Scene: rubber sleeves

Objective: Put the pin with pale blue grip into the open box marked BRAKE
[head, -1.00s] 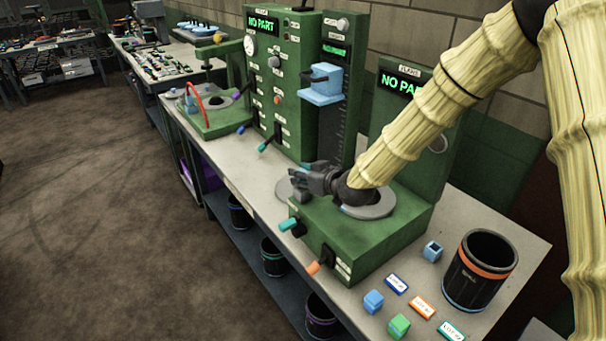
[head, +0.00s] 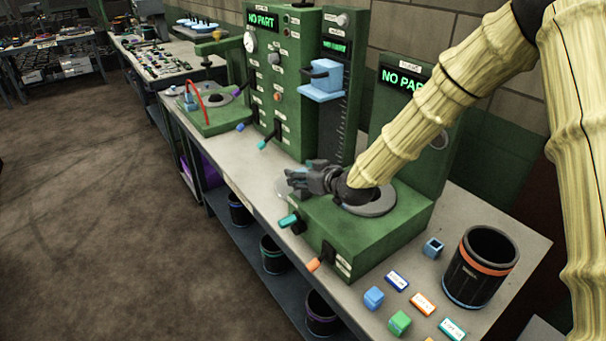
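My gripper (head: 296,180) is dark and hangs over the far left corner of the green machine base (head: 375,240) on the bench, its fingers pointing left. At this size I cannot tell whether its fingers are apart, and I see nothing clearly held in it. I cannot pick out a pin with a pale blue grip with certainty. I cannot read BRAKE on any container. An open black bin (head: 462,285) with an orange band stands at the right end of the bench; its marking is too small to read.
Small blue (head: 373,298) and green (head: 399,323) blocks, a hollow blue block (head: 432,248) and several label cards lie near the bin. Coloured lever grips, including a teal one (head: 288,222), stick out in front. Brown floor is clear at left.

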